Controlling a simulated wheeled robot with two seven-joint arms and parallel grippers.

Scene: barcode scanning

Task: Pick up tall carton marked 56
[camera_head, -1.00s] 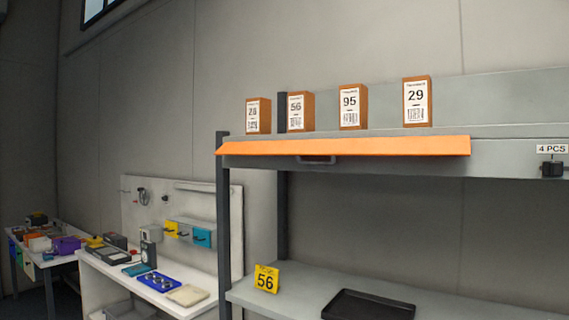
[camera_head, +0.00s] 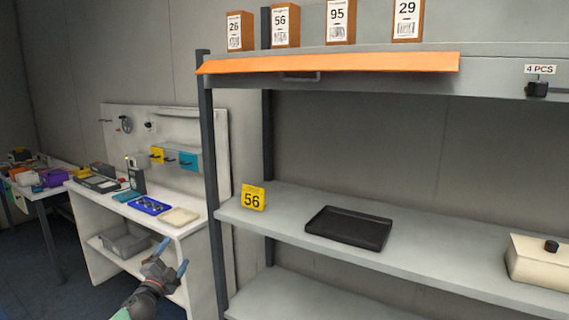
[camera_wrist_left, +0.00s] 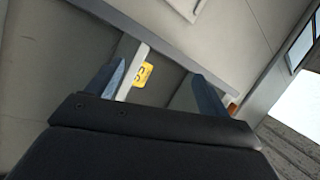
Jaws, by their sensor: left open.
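The tall carton marked 56 (camera_head: 286,25) stands upright on the top shelf, second from the left, its top near the upper picture edge. It is brown with a white label carrying the number and a barcode. My left gripper (camera_head: 172,256) is open and empty, low in the head view, in front of the white bench and well below and left of the carton. In the left wrist view its two blue fingers (camera_wrist_left: 160,88) are spread apart with nothing between them close by. My right gripper is not in view.
Similar cartons marked 26 (camera_head: 240,32), 95 (camera_head: 340,22) and 29 (camera_head: 407,20) share the top shelf, behind an orange front strip (camera_head: 330,64). The lower shelf holds a yellow 56 sign (camera_head: 253,198), a black tray (camera_head: 348,228) and a cream box (camera_head: 540,262). A dark post (camera_head: 212,180) stands at the left.

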